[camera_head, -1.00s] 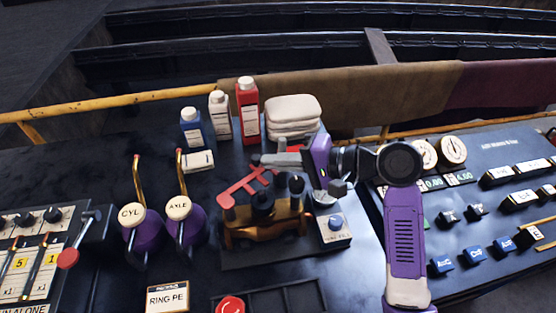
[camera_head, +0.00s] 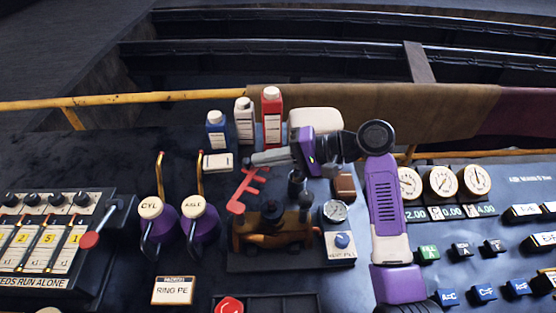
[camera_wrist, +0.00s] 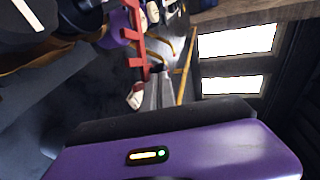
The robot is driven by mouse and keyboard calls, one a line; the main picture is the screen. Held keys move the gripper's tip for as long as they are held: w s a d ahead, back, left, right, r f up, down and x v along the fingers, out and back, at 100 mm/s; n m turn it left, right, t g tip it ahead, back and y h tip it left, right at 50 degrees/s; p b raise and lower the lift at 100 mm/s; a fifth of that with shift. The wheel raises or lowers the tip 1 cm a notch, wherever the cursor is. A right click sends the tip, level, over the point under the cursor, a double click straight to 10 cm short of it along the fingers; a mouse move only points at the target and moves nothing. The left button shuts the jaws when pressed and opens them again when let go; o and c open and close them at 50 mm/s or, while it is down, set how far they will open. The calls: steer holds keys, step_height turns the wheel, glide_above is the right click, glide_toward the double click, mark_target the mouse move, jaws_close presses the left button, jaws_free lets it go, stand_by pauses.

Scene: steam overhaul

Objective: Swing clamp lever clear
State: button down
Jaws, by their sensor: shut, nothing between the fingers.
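The red clamp lever (camera_head: 244,190) has side prongs and slants up to the right over the left side of a brass-coloured fixture (camera_head: 258,240) on a dark base. My gripper (camera_head: 254,160) is shut and empty, pointing left just above the lever's upper end. In the wrist view, the gripper fingers (camera_wrist: 157,92) reach toward the red lever (camera_wrist: 137,45), which passes close by their tips. I cannot tell whether they touch it.
Blue, white and red bottles (camera_head: 271,115) stand behind the gripper. Two purple levers marked CYL (camera_head: 150,209) and AXLE (camera_head: 199,207) stand to the left. A small gauge (camera_head: 335,211) is right of the fixture. A yellow rail (camera_head: 120,101) runs behind.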

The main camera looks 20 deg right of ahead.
steer(key=shift+w+a+r+n+g+y, duration=0.1)
steer(key=shift+w+a+n+g+y, duration=0.4)
steer(key=shift+w, duration=0.3)
steer(key=shift+w+a+p, duration=0.2)
steer(key=shift+w+a, duration=0.2)
steer(key=shift+a, duration=0.35)
steer(key=shift+w+a+p, duration=0.15)
steer(key=shift+w+a, duration=0.25)
steer(key=shift+a, duration=0.45)
